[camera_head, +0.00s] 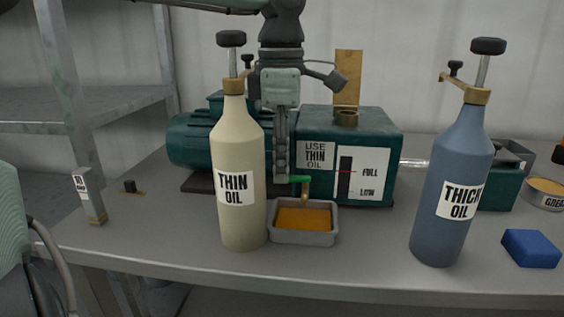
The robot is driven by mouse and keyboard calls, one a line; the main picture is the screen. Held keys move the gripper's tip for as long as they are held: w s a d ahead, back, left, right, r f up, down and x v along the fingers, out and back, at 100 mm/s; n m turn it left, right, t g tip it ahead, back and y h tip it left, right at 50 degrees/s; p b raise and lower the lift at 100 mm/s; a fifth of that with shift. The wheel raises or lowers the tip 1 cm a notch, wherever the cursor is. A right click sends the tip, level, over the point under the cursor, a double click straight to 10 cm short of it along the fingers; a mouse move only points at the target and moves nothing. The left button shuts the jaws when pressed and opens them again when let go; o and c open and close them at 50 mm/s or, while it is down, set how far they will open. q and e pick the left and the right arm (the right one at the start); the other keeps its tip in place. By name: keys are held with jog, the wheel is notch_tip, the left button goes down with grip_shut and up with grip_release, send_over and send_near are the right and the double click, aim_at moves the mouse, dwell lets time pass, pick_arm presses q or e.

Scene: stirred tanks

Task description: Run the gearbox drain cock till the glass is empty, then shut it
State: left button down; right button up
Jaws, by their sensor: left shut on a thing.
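The teal gearbox (375,128) stands at the middle of the bench, with a "USE THIN OIL" label. The drain cock (305,191) has a green handle (300,179) low on the gearbox front. My left gripper (284,178) reaches down from above, shut on the green handle; its fingertips are partly hidden. A grey tray (302,239) with orange oil (303,219) sits below the cock. My right gripper is out of view.
A cream "THIN OIL" bottle (238,155) stands close left of the tray. A blue "THICK OIL" bottle (452,180) stands right, near a blue block (531,248) and a grease tin (546,192). The bench (375,235) is clear between tray and blue bottle.

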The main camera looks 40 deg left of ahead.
pick_arm(q)
jog(key=shift+w+a+m, duration=0.1)
jog(key=shift+w+m, duration=0.05)
jog(key=shift+m, duration=0.45)
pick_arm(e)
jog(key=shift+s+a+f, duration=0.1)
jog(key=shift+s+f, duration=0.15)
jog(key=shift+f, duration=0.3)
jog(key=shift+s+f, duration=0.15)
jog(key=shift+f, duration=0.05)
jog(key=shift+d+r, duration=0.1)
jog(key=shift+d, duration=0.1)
pick_arm(q)
jog(key=c, duration=1.6)
grip_release()
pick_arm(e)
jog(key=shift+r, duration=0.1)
pick_arm(q)
jog(key=shift+r, duration=0.15)
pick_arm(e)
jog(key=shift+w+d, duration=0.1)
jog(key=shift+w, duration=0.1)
pick_arm(q)
notch_tip(320, 180, up, 12)
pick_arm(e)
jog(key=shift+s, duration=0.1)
